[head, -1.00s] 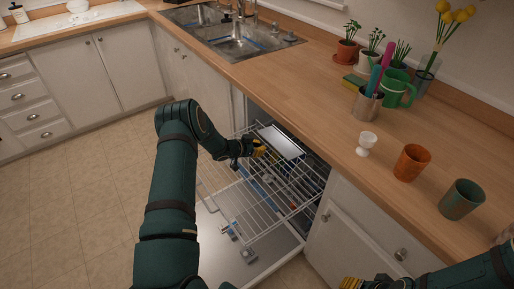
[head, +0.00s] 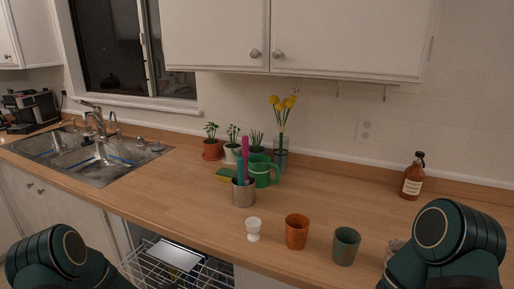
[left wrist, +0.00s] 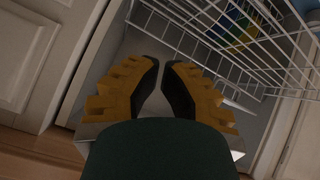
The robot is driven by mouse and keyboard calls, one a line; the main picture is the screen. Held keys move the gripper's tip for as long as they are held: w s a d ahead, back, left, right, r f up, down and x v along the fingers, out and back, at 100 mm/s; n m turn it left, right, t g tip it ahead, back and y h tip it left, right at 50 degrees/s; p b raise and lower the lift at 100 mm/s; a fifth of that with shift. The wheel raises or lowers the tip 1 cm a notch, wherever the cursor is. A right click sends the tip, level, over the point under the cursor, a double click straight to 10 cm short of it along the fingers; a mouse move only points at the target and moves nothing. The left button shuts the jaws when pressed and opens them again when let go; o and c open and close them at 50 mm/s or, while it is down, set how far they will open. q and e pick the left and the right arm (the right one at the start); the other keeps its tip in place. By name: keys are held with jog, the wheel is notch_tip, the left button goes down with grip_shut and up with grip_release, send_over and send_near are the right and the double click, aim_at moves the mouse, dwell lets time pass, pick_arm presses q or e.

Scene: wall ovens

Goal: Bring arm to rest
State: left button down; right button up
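My left gripper (left wrist: 160,68) shows in the left wrist view, with yellow-backed dark fingers. It is empty, with a narrow gap between its tips, and it is beside the white wire rack (left wrist: 243,42) rather than on it. In the head view, a bent dark green part of my left arm (head: 50,250) is at the lower left and one of my right arm (head: 447,240) at the lower right. Both grippers are outside the head view. The dishwasher rack (head: 150,272) shows at the bottom of the head view, pulled out below the counter.
The wooden counter (head: 150,195) holds a steel cup with utensils (head: 243,194), a white egg cup (head: 253,230), an orange cup (head: 297,232), a green cup (head: 345,246) and a brown bottle (head: 412,177). Potted plants stand behind. The sink (head: 100,160) is at left.

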pick_arm(q)
jog(key=s+d+g, duration=0.2)
jog(key=s+d, duration=0.2)
jog(key=s, duration=0.4)
jog(key=s+d+r+n+g, duration=0.1)
jog(key=s+d+g, duration=0.2)
jog(key=s, duration=0.6)
jog(key=s+d+n+g, duration=0.1)
jog(key=s+d+g, duration=0.1)
jog(key=s+d, duration=0.5)
jog(key=shift+s+r, duration=0.15)
jog(key=shift+s, duration=0.85)
jog(key=shift+a, duration=0.1)
